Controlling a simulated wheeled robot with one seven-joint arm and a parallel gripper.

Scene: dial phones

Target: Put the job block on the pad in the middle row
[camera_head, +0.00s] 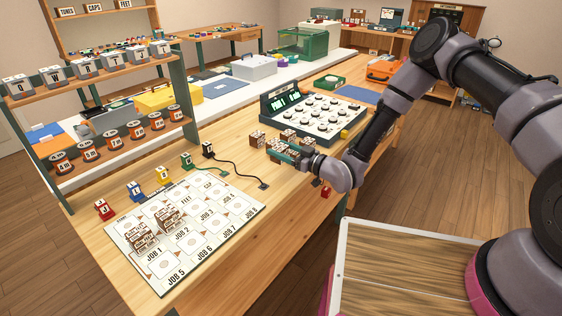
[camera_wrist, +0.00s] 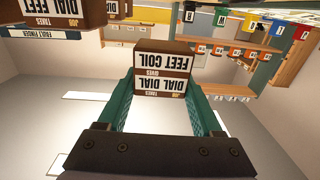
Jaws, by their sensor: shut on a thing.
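My gripper (camera_head: 286,153) is at the right of the workbench, reaching left beside a small group of brown blocks. Its teal fingers are shut on a brown job block (camera_wrist: 164,62), whose labels read upside down in the wrist view: takes "DIAL DIAL", gives "FEET COIL". Another job block (camera_wrist: 60,15) with "DIAL FEET" shows at the wrist view's upper left. Loose brown blocks (camera_head: 257,138) stand around the gripper. The white pad board (camera_head: 163,281) lies at the front left, with pads marked JOB 1 to JOB 8. Brown blocks (camera_head: 143,239) cluster on its left part.
A dial console (camera_head: 315,115) stands behind the gripper. Small coloured lettered blocks (camera_head: 134,191) and a black cable (camera_head: 240,170) lie along the board's back edge. A shelf (camera_head: 95,65) with lettered blocks rises at left.

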